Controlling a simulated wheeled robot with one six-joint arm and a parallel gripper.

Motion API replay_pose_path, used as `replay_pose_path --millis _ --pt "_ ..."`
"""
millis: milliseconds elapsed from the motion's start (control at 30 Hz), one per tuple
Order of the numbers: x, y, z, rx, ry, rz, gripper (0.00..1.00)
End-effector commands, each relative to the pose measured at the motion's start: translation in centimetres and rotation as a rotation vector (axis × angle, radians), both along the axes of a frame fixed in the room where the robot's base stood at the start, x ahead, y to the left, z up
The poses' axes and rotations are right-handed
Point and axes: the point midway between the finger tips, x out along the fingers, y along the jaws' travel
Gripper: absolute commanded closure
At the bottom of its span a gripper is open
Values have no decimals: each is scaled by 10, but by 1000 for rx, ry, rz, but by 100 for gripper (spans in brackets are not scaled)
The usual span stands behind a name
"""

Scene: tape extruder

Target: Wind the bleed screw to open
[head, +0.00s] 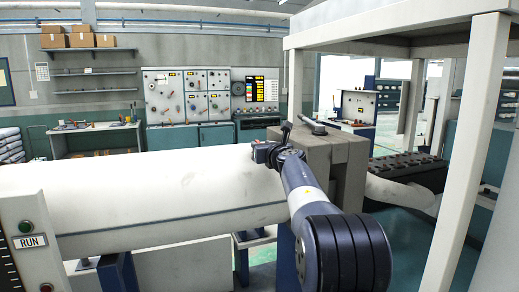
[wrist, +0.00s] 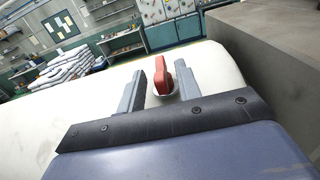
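The bleed screw (wrist: 182,77) shows in the wrist view as a red handle on a pale round collar, on top of the white barrel (wrist: 60,113). My gripper (wrist: 172,76) is at it, with one grey finger on either side of the red handle. The fingers stand apart. I cannot tell whether either finger touches the handle. In the head view my gripper (head: 263,151) is over the right end of the barrel, beside the grey block, and my arm hides most of the screw.
A grey block (head: 345,155) stands just right of my gripper. A control box with a RUN label (head: 30,241) is at the front left. A white frame post (head: 466,150) stands at the right. Shelves and control panels (head: 186,97) are far behind.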

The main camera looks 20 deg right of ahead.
Motion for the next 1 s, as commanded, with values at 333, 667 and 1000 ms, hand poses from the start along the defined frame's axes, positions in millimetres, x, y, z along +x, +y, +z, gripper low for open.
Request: replay_pose_path --millis 333,667,1000 --pt "-57 0 -2 0 -1 -1 67" --pt "-74 0 -1 1 1 -1 67" --pt "-71 0 -1 1 2 0 67"
